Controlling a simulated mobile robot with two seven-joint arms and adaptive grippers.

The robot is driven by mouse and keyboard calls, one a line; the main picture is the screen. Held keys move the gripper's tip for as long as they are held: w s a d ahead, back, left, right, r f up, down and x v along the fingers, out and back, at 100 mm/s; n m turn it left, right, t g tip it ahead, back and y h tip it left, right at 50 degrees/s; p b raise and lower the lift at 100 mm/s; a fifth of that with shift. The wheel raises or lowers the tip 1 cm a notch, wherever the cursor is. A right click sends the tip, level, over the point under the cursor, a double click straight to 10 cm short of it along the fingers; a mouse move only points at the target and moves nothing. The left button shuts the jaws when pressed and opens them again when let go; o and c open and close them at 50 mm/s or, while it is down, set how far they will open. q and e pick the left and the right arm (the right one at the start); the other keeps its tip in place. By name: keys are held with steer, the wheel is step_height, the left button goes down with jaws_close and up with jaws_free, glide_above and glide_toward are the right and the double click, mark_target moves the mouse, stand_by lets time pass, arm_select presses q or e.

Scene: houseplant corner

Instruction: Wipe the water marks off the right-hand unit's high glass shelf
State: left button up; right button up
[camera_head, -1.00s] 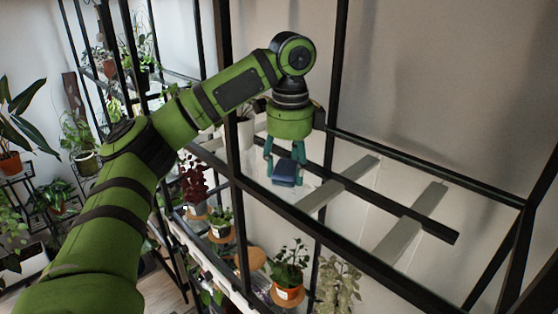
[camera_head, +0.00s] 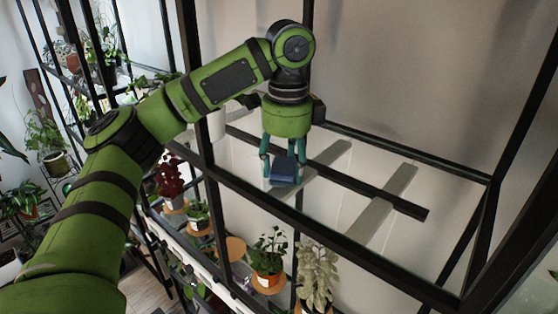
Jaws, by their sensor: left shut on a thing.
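My left gripper (camera_head: 283,158) points down over the high shelf of the right-hand unit, with its teal fingers shut on a dark blue pad (camera_head: 285,173). The pad is low, at the glass shelf (camera_head: 338,198) or just above it; I cannot tell whether it touches. The glass is clear, and pale grey strips and a dark bar show in its area. The pad is beside the left pale strip (camera_head: 325,162). No water marks can be made out. My right gripper is not in view.
A black front rail (camera_head: 330,238) and upright posts (camera_head: 196,90) frame the shelf. Potted plants (camera_head: 267,258) stand below, and a white pot (camera_head: 217,124) is behind my arm. The shelf's right part looks clear. Another plant rack stands at the far left.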

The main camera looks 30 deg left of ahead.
mark_target(251, 164)
arm_select(q)
steer(key=shift+s+d, duration=0.2)
steer(key=shift+d, duration=1.4)
steer(key=shift+s+a, duration=0.25)
steer(key=shift+w+a+f, duration=0.1)
steer(key=shift+a+f, duration=0.1)
steer(key=shift+a, duration=1.5)
steer(key=shift+w+a, duration=0.15)
steer(key=shift+a, duration=0.75)
steer(key=shift+w+a, duration=0.1)
steer(key=shift+a, duration=0.8)
steer(key=shift+w+a+r, duration=0.1)
steer(key=shift+w+a, duration=0.1)
steer(key=shift+a, duration=0.75)
steer(key=shift+w+a+r, duration=0.1)
steer(key=shift+w+a, duration=0.05)
steer(key=shift+a, duration=0.8)
steer(key=shift+w+a+r, duration=0.15)
steer(key=shift+a+r, duration=0.1)
steer(key=shift+a, duration=0.25)
steer(key=shift+w+a+r, duration=0.1)
steer(key=shift+a+r, duration=0.1)
steer(key=shift+a, duration=0.25)
steer(key=shift+d+f, duration=0.15)
steer(key=shift+d, duration=0.2)
steer(key=shift+s+d+f, duration=0.45)
steer(key=shift+d+f, duration=0.1)
